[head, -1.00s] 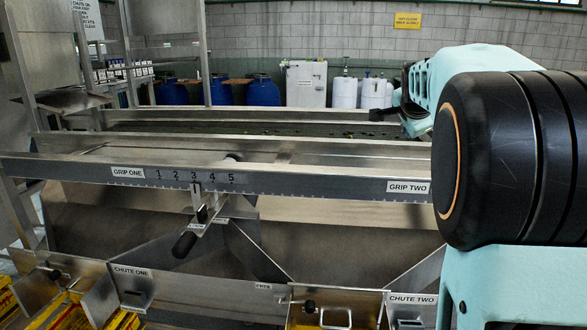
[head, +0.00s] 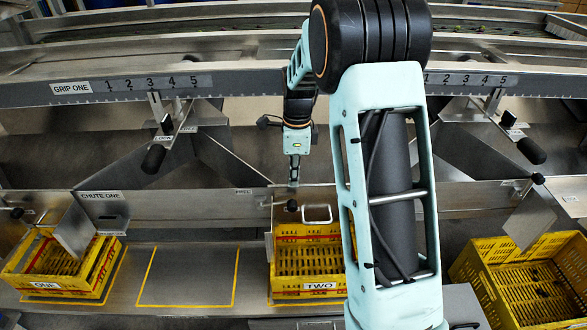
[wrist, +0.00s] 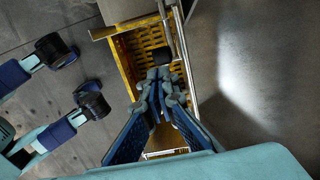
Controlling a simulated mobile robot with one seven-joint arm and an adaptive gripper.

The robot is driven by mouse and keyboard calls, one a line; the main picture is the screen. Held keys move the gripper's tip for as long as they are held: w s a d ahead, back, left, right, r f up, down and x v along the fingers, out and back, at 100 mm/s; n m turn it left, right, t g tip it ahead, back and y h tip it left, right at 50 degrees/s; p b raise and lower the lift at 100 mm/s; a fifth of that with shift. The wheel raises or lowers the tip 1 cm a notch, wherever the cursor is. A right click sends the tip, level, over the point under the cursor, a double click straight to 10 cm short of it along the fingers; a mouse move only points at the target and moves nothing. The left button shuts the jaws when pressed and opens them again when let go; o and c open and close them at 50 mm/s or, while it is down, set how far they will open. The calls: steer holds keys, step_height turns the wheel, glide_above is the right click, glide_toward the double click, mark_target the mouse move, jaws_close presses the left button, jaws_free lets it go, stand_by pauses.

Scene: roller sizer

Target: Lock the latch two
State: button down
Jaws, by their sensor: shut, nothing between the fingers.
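Crate two (head: 308,297) stands under the chute edge. Crate one (head: 53,292) is at left and another yellow crate (head: 468,277) at right. Black-handled levers (head: 153,158) hang below the numbered rail (head: 60,98). My arm hides the area right of crate two.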

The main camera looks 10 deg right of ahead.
mark_target(292, 203)
step_height(292, 203, down, 7)
steer(key=shift+a+r+b, duration=0.1)
steer(key=shift+a+b, duration=0.05)
steer(key=shift+b, duration=0.55)
steer(key=shift+s+d+f, duration=0.1)
steer(key=shift+d+f, duration=0.25)
steer(key=shift+f, duration=0.35)
steer(key=shift+d+f, duration=0.35)
steer(key=shift+f, duration=0.3)
steer(key=shift+r, duration=0.1)
steer(key=d+r+p, duration=0.3)
steer(key=r+p, duration=0.2)
steer(key=r, duration=0.8)
steer(key=shift+s+d+r, duration=0.25)
steer(key=shift+s+r, duration=0.05)
